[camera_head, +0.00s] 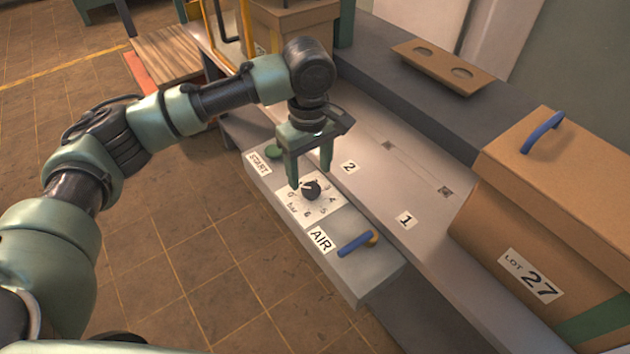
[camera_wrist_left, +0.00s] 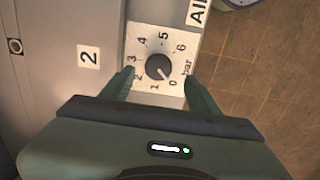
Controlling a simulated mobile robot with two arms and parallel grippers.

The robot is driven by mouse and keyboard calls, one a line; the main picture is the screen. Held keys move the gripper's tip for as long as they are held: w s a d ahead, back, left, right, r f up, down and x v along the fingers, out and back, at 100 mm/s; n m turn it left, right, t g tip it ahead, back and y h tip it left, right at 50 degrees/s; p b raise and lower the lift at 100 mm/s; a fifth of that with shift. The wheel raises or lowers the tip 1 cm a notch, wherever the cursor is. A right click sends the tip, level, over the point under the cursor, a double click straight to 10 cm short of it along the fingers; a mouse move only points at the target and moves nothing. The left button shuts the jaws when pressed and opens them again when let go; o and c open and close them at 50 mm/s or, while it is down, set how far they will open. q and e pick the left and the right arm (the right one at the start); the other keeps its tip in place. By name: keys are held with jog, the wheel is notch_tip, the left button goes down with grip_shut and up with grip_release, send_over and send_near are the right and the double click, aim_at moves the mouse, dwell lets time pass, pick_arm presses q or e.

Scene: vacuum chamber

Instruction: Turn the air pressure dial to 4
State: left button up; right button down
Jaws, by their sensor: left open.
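The air pressure dial is a black round knob (camera_head: 312,189) on a white plate (camera_head: 322,208) marked 0 to 6 and "bar", set in a grey control panel. My right gripper is not in view.
A green START button (camera_head: 273,151) and a blue AIR lever (camera_head: 356,243) sit on the same panel, on either side of the dial. A cardboard box labelled LOT 27 (camera_head: 497,236) stands at the right. The grey surface marked 1 and 2 (camera_head: 378,190) is clear.

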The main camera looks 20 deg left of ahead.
aim_at(311, 189)
pick_arm(q)
notch_tip(311, 189, down, 4)
jog(key=shift+w+f+b, duration=0.1)
jog(key=shift+b, duration=0.2)
jog(key=shift+f, duration=0.3)
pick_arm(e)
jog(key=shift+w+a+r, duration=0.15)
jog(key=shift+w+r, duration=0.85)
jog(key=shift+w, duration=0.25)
pick_arm(q)
jog(key=shift+d, duration=0.1)
